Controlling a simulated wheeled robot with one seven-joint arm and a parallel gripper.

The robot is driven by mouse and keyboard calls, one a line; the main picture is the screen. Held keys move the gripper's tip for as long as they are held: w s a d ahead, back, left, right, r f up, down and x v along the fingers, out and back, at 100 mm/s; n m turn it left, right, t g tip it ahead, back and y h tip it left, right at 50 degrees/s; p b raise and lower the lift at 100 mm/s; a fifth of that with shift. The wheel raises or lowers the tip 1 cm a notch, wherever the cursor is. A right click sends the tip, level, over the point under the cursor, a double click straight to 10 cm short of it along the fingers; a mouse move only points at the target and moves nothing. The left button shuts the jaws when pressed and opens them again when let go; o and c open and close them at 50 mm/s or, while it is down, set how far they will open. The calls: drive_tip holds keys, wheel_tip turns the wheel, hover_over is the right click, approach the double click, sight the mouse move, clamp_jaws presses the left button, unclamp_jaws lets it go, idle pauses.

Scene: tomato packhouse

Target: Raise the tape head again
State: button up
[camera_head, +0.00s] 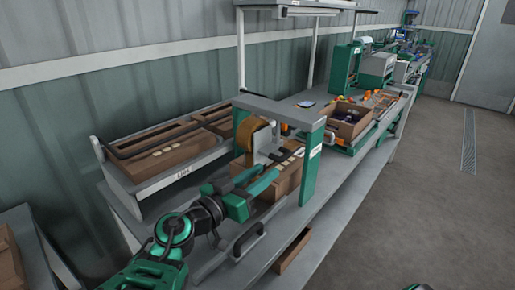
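The tape head stands under a grey and green gantry (311,165) on the bench. Its brown tape roll (261,138) and grey plate show above a closed cardboard carton (292,178). My gripper (271,170) is at the near left side of the carton, just below the tape roll. Its green parts overlap the carton and the lower part of the head in the picture. I cannot tell whether the fingers touch the head or hold anything. The contact spot is small and partly hidden.
A grey rack (148,197) with brown cartons stands at the left of the bench. An open carton (349,122) with tomatoes sits beyond the gantry. The floor (435,200) at the right is clear.

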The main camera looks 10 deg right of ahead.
sight(284, 155)
drive_tip(key=x, duration=0.9)
drive_tip(key=shift+w+d, duration=0.2)
drive_tip(key=shift+d, duration=0.15)
clamp_jaws()
